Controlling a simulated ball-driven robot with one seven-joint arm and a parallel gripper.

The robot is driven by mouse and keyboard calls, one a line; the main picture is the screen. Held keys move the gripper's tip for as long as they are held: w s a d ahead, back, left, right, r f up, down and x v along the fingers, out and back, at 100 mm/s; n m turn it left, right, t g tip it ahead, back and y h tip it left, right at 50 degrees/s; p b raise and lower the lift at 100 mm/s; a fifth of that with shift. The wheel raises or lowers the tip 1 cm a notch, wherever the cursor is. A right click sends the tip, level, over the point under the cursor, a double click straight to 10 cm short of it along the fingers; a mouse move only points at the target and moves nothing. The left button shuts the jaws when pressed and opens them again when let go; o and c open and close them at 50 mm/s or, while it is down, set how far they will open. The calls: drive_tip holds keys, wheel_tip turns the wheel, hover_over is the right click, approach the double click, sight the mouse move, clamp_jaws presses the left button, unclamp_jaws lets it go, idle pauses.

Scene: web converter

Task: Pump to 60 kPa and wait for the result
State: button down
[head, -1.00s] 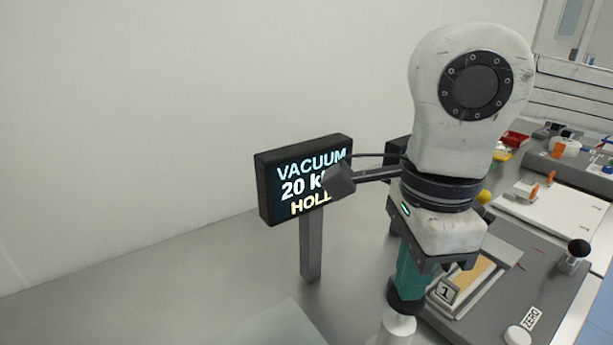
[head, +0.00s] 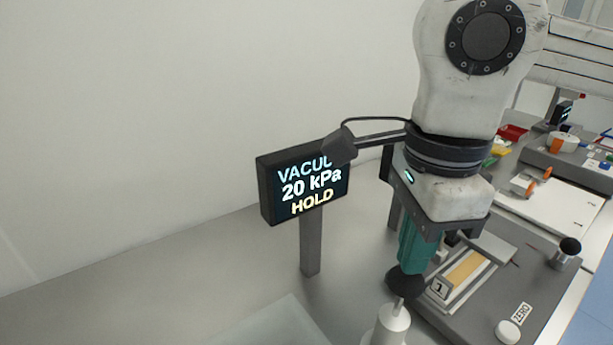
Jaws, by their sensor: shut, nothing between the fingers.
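The display (head: 303,182) stands on a grey post and reads "VACUUM 20 kPa HOLD", with part of the top word covered by the camera on my arm. The pump has a black knob (head: 405,283) on a thin rod above a white cylinder (head: 391,326). My gripper (head: 410,262) has teal fingers, shut and empty, pointing down at the knob. Their tips are at the knob's top; I cannot tell whether they touch it.
To the right is a grey fixture (head: 478,305) with a tan strip, a plate marked "1", a white button marked "ZERO" (head: 508,331) and a black-knobbed lever (head: 567,250). More benches with coloured parts lie behind. A pale wall stands behind the display.

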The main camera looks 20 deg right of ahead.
sight(407, 277)
drive_tip(key=shift+f, duration=0.15)
drive_tip(key=shift+f+b, duration=2.1)
drive_tip(key=shift+f, duration=0.2)
drive_tip(key=shift+r, duration=0.1)
drive_tip(key=shift+r+p, duration=1.55)
drive_tip(key=shift+r, duration=0.85)
drive_tip(key=shift+f, duration=0.1)
